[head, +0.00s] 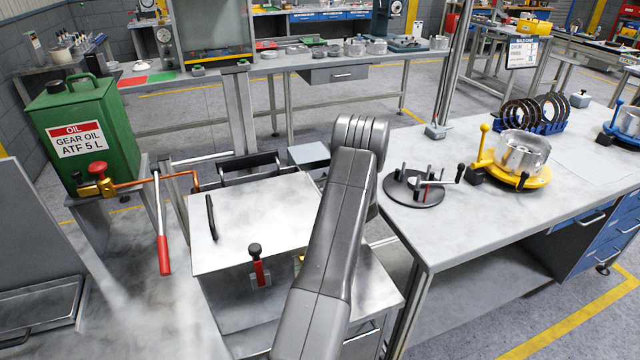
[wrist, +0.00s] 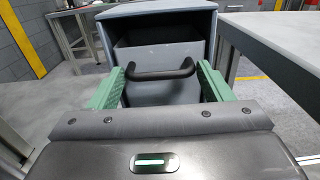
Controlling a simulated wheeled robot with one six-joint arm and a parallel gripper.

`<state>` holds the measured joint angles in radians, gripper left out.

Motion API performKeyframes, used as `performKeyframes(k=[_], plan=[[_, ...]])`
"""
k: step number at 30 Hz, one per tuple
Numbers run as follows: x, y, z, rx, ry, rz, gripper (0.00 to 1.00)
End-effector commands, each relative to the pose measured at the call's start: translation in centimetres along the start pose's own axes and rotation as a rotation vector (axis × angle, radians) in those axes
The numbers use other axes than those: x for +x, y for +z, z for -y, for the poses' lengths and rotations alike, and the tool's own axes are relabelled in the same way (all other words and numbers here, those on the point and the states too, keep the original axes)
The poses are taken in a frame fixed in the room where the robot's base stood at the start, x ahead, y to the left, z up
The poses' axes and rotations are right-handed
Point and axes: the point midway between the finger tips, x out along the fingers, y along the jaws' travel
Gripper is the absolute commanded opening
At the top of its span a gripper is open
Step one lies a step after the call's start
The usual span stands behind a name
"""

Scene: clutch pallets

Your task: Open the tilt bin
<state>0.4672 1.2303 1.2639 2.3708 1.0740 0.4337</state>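The tilt bin is seen in the wrist view as a grey cabinet (wrist: 160,11) with a dark recess under its top edge. A black bar handle (wrist: 160,75) stands out from its lower front. My gripper (wrist: 160,70) is open, with one green finger near each end of the handle. The fingers are wide apart, and I cannot tell whether either touches the handle. In the head view my grey arm hides my gripper. A grey box top (head: 308,154) shows just left of the arm; I cannot tell if it is the same cabinet.
A white-lidded box (head: 255,220) with a black handle stands left of my arm. A green oil can (head: 85,130) is at far left. The workbench (head: 440,235) at right bears a black fixture (head: 413,188) and a yellow one (head: 515,170). Floor is open behind.

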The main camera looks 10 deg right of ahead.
Motion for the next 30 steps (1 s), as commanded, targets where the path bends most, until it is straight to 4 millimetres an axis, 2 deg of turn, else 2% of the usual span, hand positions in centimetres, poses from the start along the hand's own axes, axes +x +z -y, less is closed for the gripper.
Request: performKeyframes(k=[1,4,20,30], plan=[[0.0,0.0,0.0,0.0,0.0,0.0,0.5],[0.0,0.0,0.0,0.0,0.001,0.0,0.32],[-0.6,-0.7,0.0,0.0,0.001,-0.004,0.31],[-1.6,-2.3,-0.1,0.001,0.0,-0.007,0.31]])
